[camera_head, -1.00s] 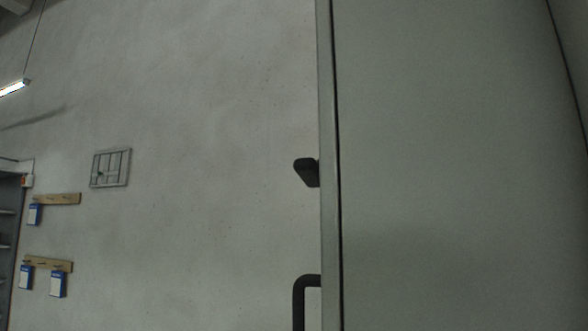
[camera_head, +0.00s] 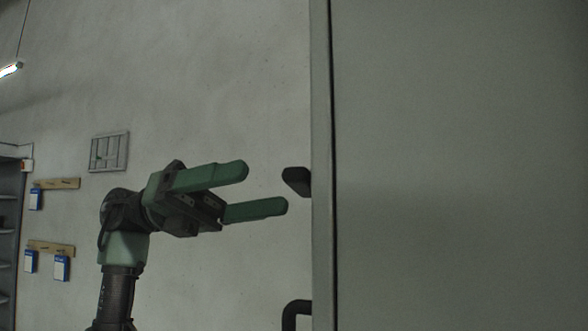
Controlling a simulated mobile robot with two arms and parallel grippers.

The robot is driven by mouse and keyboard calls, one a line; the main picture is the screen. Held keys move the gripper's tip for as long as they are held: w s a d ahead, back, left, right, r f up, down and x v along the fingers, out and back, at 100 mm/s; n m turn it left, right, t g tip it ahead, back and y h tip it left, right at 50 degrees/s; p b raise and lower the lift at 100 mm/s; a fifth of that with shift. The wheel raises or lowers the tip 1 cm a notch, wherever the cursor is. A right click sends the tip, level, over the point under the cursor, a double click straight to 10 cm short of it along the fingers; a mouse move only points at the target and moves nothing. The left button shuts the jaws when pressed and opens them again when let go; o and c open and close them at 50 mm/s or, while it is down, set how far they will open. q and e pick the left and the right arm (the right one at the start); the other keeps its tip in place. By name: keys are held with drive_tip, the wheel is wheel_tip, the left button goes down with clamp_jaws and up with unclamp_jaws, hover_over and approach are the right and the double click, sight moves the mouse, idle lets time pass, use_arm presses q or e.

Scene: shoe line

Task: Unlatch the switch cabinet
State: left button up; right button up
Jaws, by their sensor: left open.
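The switch cabinet (camera_head: 450,180) is a large grey-green box that fills the right of the view. A dark latch knob (camera_head: 297,181) sticks out to the left from its front edge. Below it, a dark bar handle (camera_head: 290,315) shows at the bottom, partly cut off by the frame. My left gripper (camera_head: 267,189) is open and empty, with green fingers pointing right toward the latch knob. A gap shows between its fingertips and the knob in the picture. My right gripper is not in view.
A grey wall with a small vent grille (camera_head: 109,152) stands behind. Wooden racks with blue boxes (camera_head: 62,267) hang at the left, beside a dark shelf unit (camera_head: 9,240). No obstacle shows between my left gripper and the latch knob.

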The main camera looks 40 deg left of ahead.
sight(287, 184)
use_arm(q)
drive_tip(key=shift+m+t+y, duration=0.4)
drive_tip(key=shift+t+y, duration=0.3)
drive_tip(key=shift+y, duration=0.2)
drive_tip(key=d, duration=0.2)
drive_tip(key=s+d+p, duration=0.1)
drive_tip(key=d, duration=0.2)
drive_tip(key=s+d+p, duration=0.1)
drive_tip(key=d, duration=0.1)
drive_tip(key=shift+d+r, duration=0.2)
drive_tip(key=shift+r, duration=0.1)
